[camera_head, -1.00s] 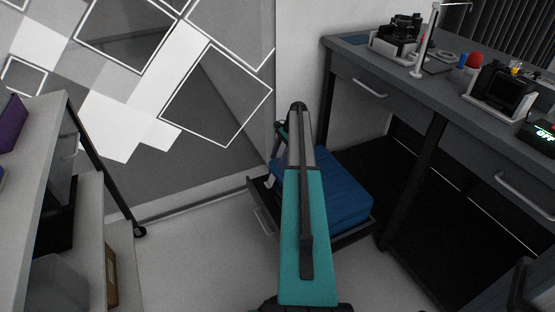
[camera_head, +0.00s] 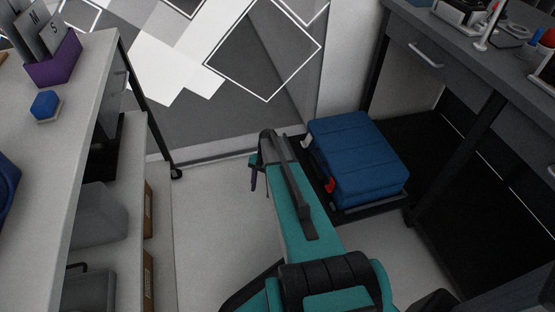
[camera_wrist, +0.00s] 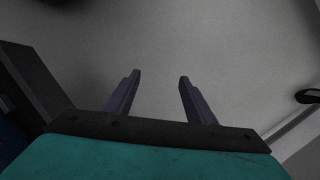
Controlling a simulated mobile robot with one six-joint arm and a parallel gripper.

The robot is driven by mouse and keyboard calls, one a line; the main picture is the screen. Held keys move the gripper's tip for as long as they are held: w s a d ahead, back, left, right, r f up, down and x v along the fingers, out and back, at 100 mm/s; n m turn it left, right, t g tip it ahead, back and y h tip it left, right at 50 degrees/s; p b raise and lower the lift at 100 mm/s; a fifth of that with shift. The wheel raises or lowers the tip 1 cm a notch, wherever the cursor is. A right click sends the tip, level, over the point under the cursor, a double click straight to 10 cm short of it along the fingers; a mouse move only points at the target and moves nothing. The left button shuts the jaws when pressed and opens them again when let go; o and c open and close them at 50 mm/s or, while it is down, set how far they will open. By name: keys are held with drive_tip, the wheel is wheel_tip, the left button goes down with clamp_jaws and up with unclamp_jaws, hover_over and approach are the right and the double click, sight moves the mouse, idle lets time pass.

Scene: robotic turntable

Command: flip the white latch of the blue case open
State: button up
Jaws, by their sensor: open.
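The closed blue case (camera_head: 358,155) lies on a low dark tray or drawer (camera_head: 372,207) under the right-hand desk. Its white latch (camera_head: 306,142) shows on the left-facing side, near the far end. A red latch (camera_head: 330,185) is on the same side, near the close end. My gripper (camera_head: 259,184) points down to the left of the case, apart from both latches. In the wrist view my gripper (camera_wrist: 159,76) is open and empty, with both purple fingers over bare grey floor. The white latch is not visible in the wrist view.
The right-hand desk (camera_head: 455,57) stands close beside the case, with its dark leg (camera_head: 457,155) to the right of it. A grey table (camera_head: 75,95) with shelves fills the left. The floor (camera_head: 215,230) between is clear.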

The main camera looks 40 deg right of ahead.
drive_tip(key=s+a+f+n+g+h, duration=0.1)
drive_tip(key=s+a+f+n, duration=0.1)
drive_tip(key=s+a+n, duration=0.4)
drive_tip(key=s+a+f+n+g+h, duration=0.2)
drive_tip(key=s+a+n, duration=0.4)
drive_tip(key=s+a, duration=1.1)
drive_tip(key=s+f, duration=0.1)
drive_tip(key=s, duration=0.3)
drive_tip(key=shift+a+f+n+h, duration=0.2)
drive_tip(key=shift+f+n+h, duration=0.1)
drive_tip(key=shift+n, duration=0.1)
drive_tip(key=shift+c, duration=0.4)
drive_tip(key=c, duration=0.4)
